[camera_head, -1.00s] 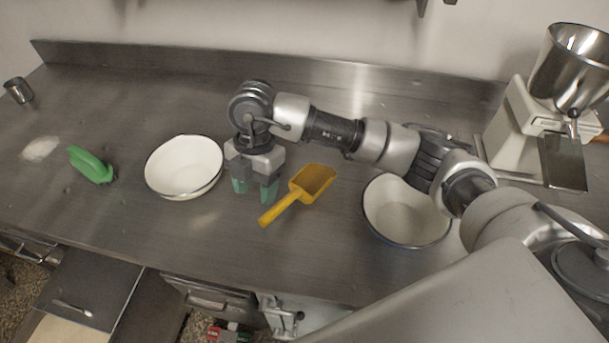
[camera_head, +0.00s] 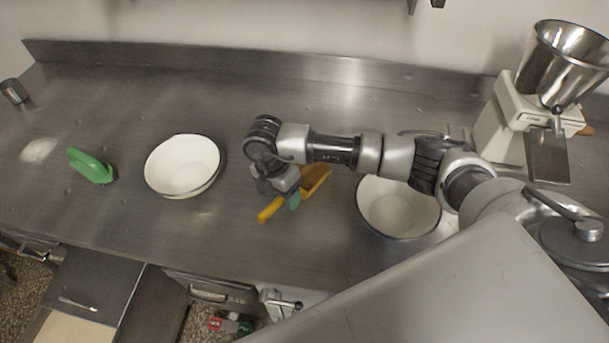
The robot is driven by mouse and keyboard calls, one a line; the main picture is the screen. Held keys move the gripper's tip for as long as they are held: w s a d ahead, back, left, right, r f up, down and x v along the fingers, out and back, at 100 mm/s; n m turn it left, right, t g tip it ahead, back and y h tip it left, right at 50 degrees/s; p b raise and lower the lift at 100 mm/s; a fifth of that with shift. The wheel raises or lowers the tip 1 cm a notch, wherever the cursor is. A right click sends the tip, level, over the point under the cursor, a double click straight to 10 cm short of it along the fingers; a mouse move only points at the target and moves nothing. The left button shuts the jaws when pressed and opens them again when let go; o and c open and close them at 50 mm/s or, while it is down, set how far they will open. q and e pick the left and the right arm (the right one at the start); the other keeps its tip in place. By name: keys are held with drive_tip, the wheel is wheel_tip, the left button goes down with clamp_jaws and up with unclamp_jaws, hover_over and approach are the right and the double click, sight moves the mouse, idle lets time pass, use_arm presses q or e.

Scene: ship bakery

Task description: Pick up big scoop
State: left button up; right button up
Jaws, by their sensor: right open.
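The big scoop (camera_head: 317,181) is yellow and lies on the steel counter between two white bowls, its handle pointing to the lower left. My right gripper (camera_head: 285,203) is open at the scoop's handle, pointing down. One green fingertip shows in front of the handle, and the gripper body hides part of the handle and scoop. I cannot tell whether the fingers touch it. My left gripper is not in view.
A white bowl (camera_head: 182,166) stands left of the scoop and another bowl (camera_head: 398,207) stands right, under my arm. A green scraper-like tool (camera_head: 91,166) and a flour patch (camera_head: 38,150) lie at left. A hopper machine (camera_head: 524,110) stands at right.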

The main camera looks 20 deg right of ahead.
drive_tip(key=shift+s+f, duration=0.1)
drive_tip(key=shift+f, duration=0.35)
drive_tip(key=shift+c, duration=0.3)
clamp_jaws()
drive_tip(key=shift+r, duration=0.15)
drive_tip(key=shift+r, duration=0.25)
drive_tip(key=r+b, duration=0.1)
drive_tip(key=r, duration=0.2)
drive_tip(key=shift+s+a+r+b, duration=0.1)
drive_tip(key=shift+s+r+b, duration=0.2)
drive_tip(key=shift+s+b, duration=0.1)
drive_tip(key=s+a+r+b, duration=0.1)
drive_tip(key=s+r, duration=0.5)
drive_tip(key=s, duration=0.4)
drive_tip(key=shift+s+a+r+b, duration=0.2)
drive_tip(key=shift+s+r+b, duration=0.1)
drive_tip(key=shift+s+r, duration=0.1)
